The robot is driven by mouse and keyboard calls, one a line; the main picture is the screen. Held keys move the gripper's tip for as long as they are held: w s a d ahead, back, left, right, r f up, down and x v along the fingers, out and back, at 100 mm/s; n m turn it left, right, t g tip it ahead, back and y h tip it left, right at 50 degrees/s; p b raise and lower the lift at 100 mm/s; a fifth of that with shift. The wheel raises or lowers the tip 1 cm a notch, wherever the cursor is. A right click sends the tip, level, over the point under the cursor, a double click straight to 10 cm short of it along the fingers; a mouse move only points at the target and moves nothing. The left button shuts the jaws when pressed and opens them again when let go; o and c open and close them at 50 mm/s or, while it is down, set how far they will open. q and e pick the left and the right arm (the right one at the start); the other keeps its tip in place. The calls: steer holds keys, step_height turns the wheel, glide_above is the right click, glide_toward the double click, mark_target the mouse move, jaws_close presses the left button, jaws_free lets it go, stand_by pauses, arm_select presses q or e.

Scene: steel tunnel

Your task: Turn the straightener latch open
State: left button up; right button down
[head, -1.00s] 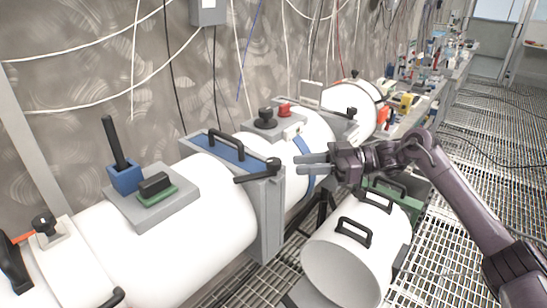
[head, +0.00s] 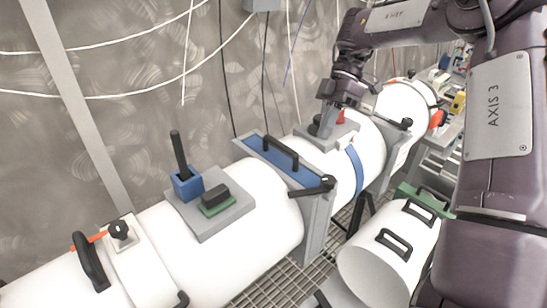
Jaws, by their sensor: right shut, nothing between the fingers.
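A white horizontal tube (head: 270,205) runs along the wall. A grey flange (head: 317,225) crosses it and carries a black lever (head: 312,188) on a pivot. Further along, a grey plate (head: 343,134) on the tube carries a red knob (head: 340,117) and a black knob that is mostly hidden behind my gripper. I cannot tell for certain which of these parts is the straightener latch. My right gripper (head: 322,128) points down at the black knob's place, fingers shut with nothing between them. Whether it touches the knob is unclear. My left gripper is not in view.
A blue-topped cover (head: 272,158) with a black handle adjoins the flange. A blue block (head: 186,183) with an upright black stick stands on the near tube. A loose white cylinder (head: 380,262) with black handles lies at the lower right. Cables hang along the wall.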

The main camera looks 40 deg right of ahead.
steer(key=a, duration=0.2)
steer(key=g+b, duration=0.1)
steer(key=b, duration=0.4)
glide_toward(300, 190)
steer(key=shift+w+f+n, duration=0.15)
steer(key=shift+f, duration=0.35)
steer(key=shift+w+f+n, duration=0.15)
steer(key=shift+f, duration=0.35)
steer(key=p+x, duration=0.1)
steer(key=x, duration=0.2)
steer(key=shift+s+a+r, duration=0.1)
steer(key=shift+a+r, duration=0.05)
steer(key=shift+a, duration=0.1)
steer(key=shift+s+a+f, duration=0.2)
steer(key=shift+s+f, duration=0.05)
steer(key=shift+f, duration=0.25)
steer(key=shift+a+f, duration=0.1)
steer(key=shift+w, duration=0.1)
